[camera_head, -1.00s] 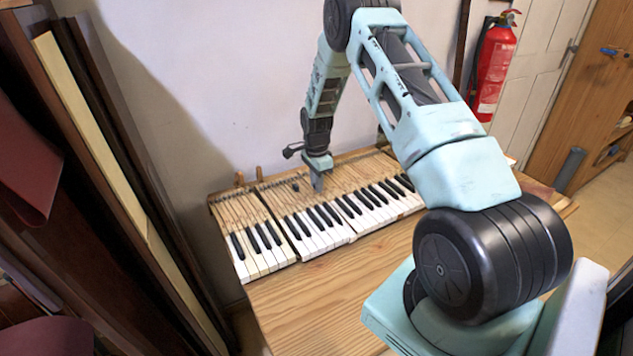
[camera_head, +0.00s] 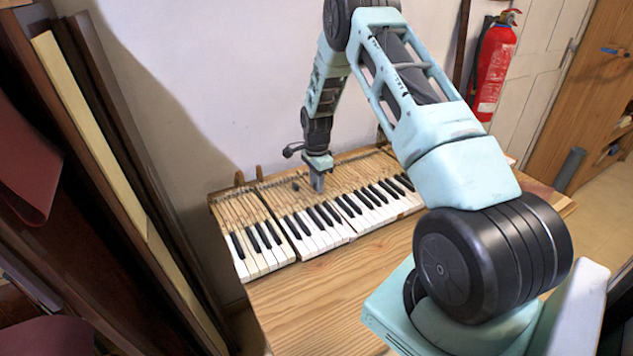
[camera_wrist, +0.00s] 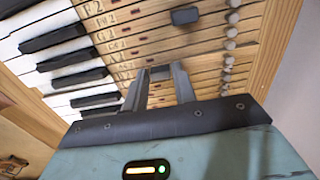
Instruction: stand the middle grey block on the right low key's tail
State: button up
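My gripper (camera_head: 317,186) points down over the wooden key tails behind the black keys. In the wrist view its two fingers (camera_wrist: 161,74) are a small gap apart, with a small grey block (camera_wrist: 160,72) between their tips. It appears gripped, though its lower part is hard to see. Another dark grey block (camera_wrist: 185,16) lies apart on the tails, beyond the fingers in the wrist view. A small dark block (camera_head: 295,187) shows left of my gripper in the head view. I cannot tell which tail is the right low key's.
The piano keys (camera_head: 312,236) lie on a wooden table (camera_head: 300,300), with the low section at left angled away by a gap. A row of round pins (camera_wrist: 231,45) runs along the tails' rear. A wall stands behind; the table front is clear.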

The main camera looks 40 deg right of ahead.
jog(key=shift+r+p, duration=0.7)
jog(key=shift+r, duration=0.4)
jog(key=o, duration=0.6)
jog(key=shift+c, duration=0.2)
jog(key=shift+r+p, duration=1.6)
jog(key=shift+r, duration=0.9)
